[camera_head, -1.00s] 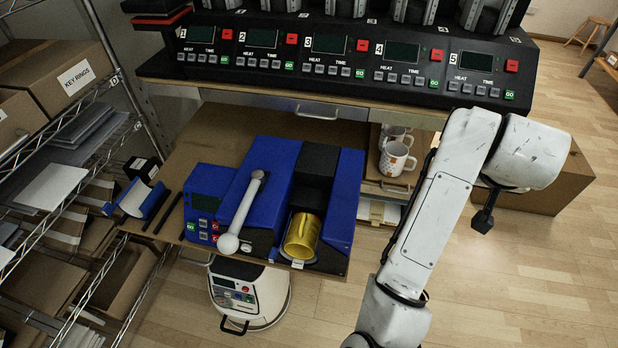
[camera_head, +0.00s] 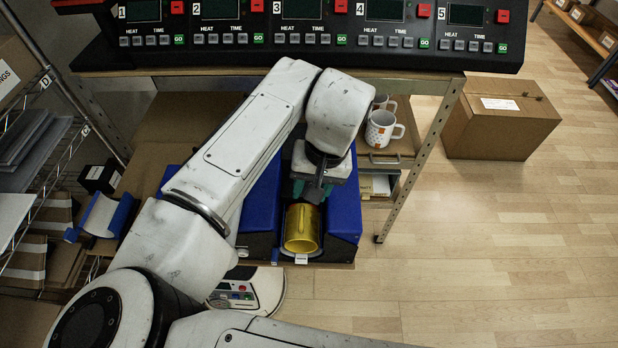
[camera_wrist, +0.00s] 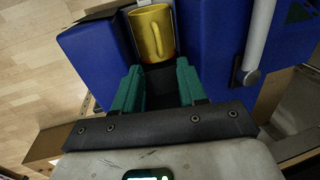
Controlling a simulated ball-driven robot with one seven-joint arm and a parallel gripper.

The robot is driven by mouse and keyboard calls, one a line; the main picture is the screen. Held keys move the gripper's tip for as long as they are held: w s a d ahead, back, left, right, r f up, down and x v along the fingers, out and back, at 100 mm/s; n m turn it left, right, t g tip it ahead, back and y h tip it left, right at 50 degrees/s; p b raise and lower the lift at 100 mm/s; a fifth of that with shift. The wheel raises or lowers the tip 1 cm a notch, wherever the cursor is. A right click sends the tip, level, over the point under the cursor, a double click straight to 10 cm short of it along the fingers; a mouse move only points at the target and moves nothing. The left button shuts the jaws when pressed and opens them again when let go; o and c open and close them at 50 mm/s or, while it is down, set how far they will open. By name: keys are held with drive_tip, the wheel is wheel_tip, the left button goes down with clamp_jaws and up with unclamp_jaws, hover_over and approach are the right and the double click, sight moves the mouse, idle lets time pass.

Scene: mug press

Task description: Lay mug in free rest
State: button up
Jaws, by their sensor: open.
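The yellow mug (camera_head: 300,230) lies on its side in the front opening of the blue press (camera_head: 343,205). In the wrist view the mug (camera_wrist: 152,30) is just beyond my fingertips, with its handle toward me. My gripper (camera_head: 312,190) is above and behind the mug, pointing down. In the wrist view its two green fingers (camera_wrist: 158,86) are apart with nothing between them. My arm hides much of the press and its lever in the head view. A blue piece with a white curved face (camera_head: 104,214) is at the left, empty; I cannot tell if it is a rest.
A row of numbered heat controls (camera_head: 300,25) runs along the bench behind. White mugs (camera_head: 382,128) stand on a shelf right of the press. A cardboard box (camera_head: 500,120) sits on the floor at right. A wire shelf with cartons is at left.

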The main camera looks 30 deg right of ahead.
sight(301, 217)
drive_tip(key=f, duration=0.3)
drive_tip(key=a+f, duration=0.1)
drive_tip(key=f, duration=0.2)
drive_tip(key=w+f, duration=0.1)
drive_tip(key=f, duration=0.2)
drive_tip(key=shift+a, duration=0.15)
drive_tip(key=shift+c, duration=0.4)
clamp_jaws()
drive_tip(key=shift+r, duration=0.1)
drive_tip(key=shift+r+p, duration=0.15)
drive_tip(key=shift+p, duration=0.45)
drive_tip(key=shift+s+a, duration=0.1)
drive_tip(key=shift+s+a, duration=0.25)
drive_tip(key=shift+s, duration=0.05)
drive_tip(key=s+a+p, duration=0.4)
drive_tip(key=s+a, duration=0.3)
drive_tip(key=s, duration=0.3)
drive_tip(key=shift+a, duration=0.15)
idle(1.8)
drive_tip(key=shift+r, duration=0.1)
